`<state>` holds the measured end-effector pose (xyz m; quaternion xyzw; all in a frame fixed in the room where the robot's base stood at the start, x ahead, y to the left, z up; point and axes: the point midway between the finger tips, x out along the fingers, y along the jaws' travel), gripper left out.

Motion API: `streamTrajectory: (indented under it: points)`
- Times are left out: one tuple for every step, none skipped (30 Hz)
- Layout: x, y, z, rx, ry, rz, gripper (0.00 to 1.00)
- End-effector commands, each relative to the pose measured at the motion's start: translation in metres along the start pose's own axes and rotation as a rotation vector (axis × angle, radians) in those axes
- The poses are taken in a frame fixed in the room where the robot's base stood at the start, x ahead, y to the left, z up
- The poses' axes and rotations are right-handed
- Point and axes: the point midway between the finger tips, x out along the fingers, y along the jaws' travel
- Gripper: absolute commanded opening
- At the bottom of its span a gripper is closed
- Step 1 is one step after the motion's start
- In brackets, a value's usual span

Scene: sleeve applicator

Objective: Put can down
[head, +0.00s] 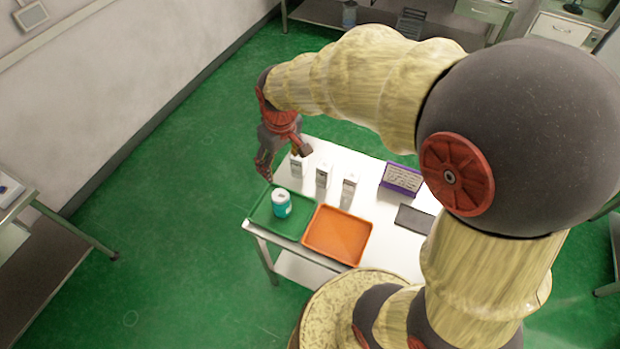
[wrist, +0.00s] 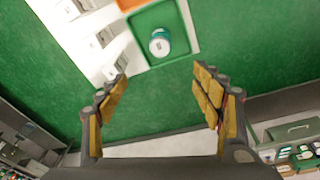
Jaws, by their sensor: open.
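A teal can with a white top (head: 281,203) stands upright on the green tray (head: 262,222) at the left end of the white table. It also shows in the wrist view (wrist: 160,43), seen from above, inside the green tray (wrist: 182,62). My gripper (head: 284,160) is beyond the table's far left edge in the head view, apart from the can. In the wrist view my gripper (wrist: 163,100) has its fingers wide apart with only green floor between them. It is empty.
An orange tray (head: 338,235) sits beside the green tray. Several white and grey upright boxes (head: 322,176) stand in a row behind the trays. A purple rack (head: 401,179) and a dark flat item (head: 414,219) lie to the right. Green floor is clear left of the table.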

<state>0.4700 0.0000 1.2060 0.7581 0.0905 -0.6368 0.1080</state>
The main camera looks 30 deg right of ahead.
Motion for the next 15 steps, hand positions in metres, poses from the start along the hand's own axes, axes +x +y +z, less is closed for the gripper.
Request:
streamTrajectory:
  points:
    - [-0.028, -0.003, 0.009, 0.025, 0.038, 0.011, 0.67]
    - [-0.042, -0.005, 0.016, 0.042, 0.055, 0.015, 0.67]
    - [-0.059, -0.007, 0.025, 0.063, 0.08, 0.02, 0.67]
    - [-0.071, -0.009, 0.033, 0.08, 0.097, 0.024, 0.67]
    - [-0.082, -0.012, 0.04, 0.096, 0.115, 0.027, 0.67]
    - [-0.097, -0.015, 0.051, 0.118, 0.14, 0.032, 0.67]
    - [-0.107, -0.017, 0.059, 0.134, 0.159, 0.035, 0.67]
    - [-0.116, -0.02, 0.068, 0.149, 0.175, 0.037, 0.67]
    - [-0.127, -0.023, 0.08, 0.17, 0.199, 0.04, 0.67]
    - [-0.134, -0.025, 0.088, 0.184, 0.215, 0.041, 0.67]
    - [-0.14, -0.028, 0.096, 0.199, 0.23, 0.042, 0.67]
    - [-0.147, -0.031, 0.106, 0.215, 0.248, 0.044, 0.67]
    - [-0.151, -0.033, 0.112, 0.227, 0.261, 0.044, 0.67]
    - [-0.155, -0.034, 0.118, 0.237, 0.273, 0.045, 0.67]
    - [-0.158, -0.036, 0.125, 0.249, 0.285, 0.045, 0.67]
